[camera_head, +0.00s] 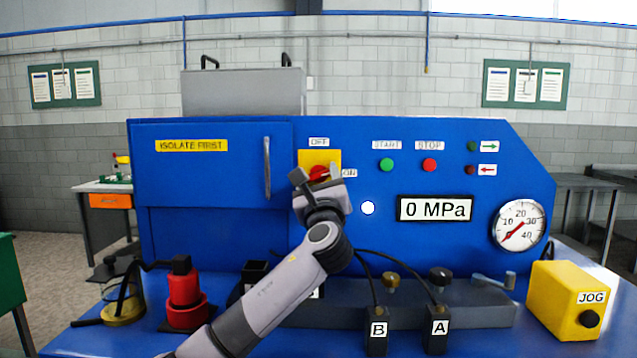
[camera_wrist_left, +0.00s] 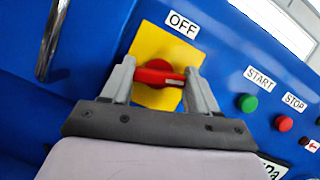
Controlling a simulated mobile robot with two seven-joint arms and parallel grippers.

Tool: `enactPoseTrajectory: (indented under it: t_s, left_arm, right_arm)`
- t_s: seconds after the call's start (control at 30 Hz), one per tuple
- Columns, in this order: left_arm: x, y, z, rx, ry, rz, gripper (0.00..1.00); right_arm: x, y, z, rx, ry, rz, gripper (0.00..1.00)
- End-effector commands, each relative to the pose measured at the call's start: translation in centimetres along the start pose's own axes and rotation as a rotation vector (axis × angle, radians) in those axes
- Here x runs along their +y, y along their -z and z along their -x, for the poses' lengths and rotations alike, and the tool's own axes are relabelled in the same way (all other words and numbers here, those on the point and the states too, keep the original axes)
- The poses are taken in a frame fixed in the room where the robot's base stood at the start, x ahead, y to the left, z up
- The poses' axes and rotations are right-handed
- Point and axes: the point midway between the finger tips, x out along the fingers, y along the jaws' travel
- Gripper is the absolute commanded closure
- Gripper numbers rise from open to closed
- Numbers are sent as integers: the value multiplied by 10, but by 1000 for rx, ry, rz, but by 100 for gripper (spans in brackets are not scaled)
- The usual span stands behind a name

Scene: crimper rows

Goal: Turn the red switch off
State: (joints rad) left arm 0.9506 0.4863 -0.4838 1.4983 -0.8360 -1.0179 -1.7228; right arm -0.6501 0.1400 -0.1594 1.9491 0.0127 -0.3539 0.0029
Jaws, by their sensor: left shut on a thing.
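The red switch (camera_head: 319,173) sits on a yellow plate (camera_head: 306,158) on the blue panel, with an OFF label above it and an ON label to its right. In the left wrist view the red switch (camera_wrist_left: 158,73) has its handle lying across the plate, with a white mark pointing right. My left gripper (camera_head: 318,174) is at the switch, its fingers on either side of the handle and shut on it. The gripper hides the lower part of the switch in the head view. My right gripper is not in view.
A door handle (camera_head: 267,168) stands out left of the switch. Green START (camera_head: 386,165) and red STOP (camera_head: 429,165) buttons are to the right, above a 0 MPa display (camera_head: 435,208). A gauge (camera_head: 519,225), a yellow JOG box (camera_head: 568,300) and a red bottle-like tool (camera_head: 184,290) are nearby.

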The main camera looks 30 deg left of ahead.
Motion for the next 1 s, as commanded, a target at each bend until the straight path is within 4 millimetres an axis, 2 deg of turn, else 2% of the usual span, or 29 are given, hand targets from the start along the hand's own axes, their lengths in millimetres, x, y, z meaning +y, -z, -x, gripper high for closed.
enactPoseTrajectory:
  t_s: [0.43,1.0]
  left_arm:
    - [-2,1,0,2,-165,397,71]
    - [-3,-2,-1,2,-368,887,71]
  right_arm:
    - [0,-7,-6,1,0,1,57]
    - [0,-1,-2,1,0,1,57]
